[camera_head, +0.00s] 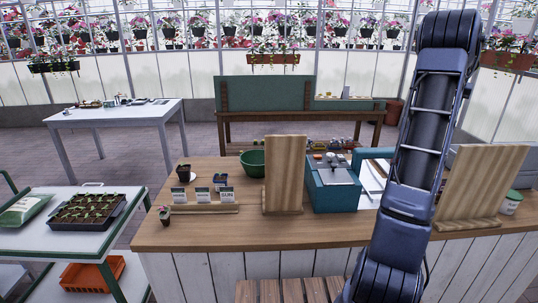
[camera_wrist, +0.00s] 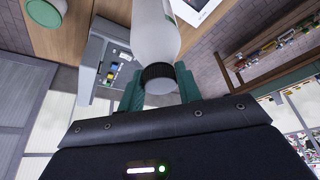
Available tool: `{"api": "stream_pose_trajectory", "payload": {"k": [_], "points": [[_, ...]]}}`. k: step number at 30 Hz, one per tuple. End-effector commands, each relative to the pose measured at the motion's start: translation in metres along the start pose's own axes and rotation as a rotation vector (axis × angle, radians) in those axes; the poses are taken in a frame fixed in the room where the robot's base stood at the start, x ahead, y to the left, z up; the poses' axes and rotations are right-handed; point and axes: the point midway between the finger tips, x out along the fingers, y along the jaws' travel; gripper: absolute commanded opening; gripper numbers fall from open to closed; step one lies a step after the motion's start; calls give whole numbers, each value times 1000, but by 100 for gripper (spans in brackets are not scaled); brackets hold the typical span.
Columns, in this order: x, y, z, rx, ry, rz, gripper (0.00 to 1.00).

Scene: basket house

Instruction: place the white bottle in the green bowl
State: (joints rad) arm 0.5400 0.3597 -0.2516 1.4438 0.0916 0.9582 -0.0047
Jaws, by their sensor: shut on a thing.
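My gripper (camera_wrist: 160,88) is shut on the white bottle (camera_wrist: 155,35) in the wrist view, with its green fingers on either side near the black cap (camera_wrist: 158,73). The bottle's far end runs out of the top of that view. The green bowl (camera_head: 252,162) stands on the wooden counter in the head view, left of an upright wooden board, and its inside is mostly hidden. In the head view my arm crosses the right side, and neither gripper nor bottle can be made out.
The wooden counter (camera_head: 200,232) holds an upright board (camera_head: 284,172), a teal cash register (camera_head: 333,190), small potted plants and label cards (camera_head: 201,195). Another wooden board (camera_head: 485,185) and a white pot (camera_head: 511,203) stand at the right. A seedling trolley (camera_head: 40,245) is at the left.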

Motion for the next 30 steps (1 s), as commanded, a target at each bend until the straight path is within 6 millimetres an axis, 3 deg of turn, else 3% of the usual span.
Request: {"api": "stream_pose_trajectory", "payload": {"k": [14, 23, 30], "points": [[-6, -116, 16, -189, -7, -79, 0], [-18, -227, 48, -379, -12, -157, 0], [-35, -318, 87, -546, -16, -224, 0]]}}
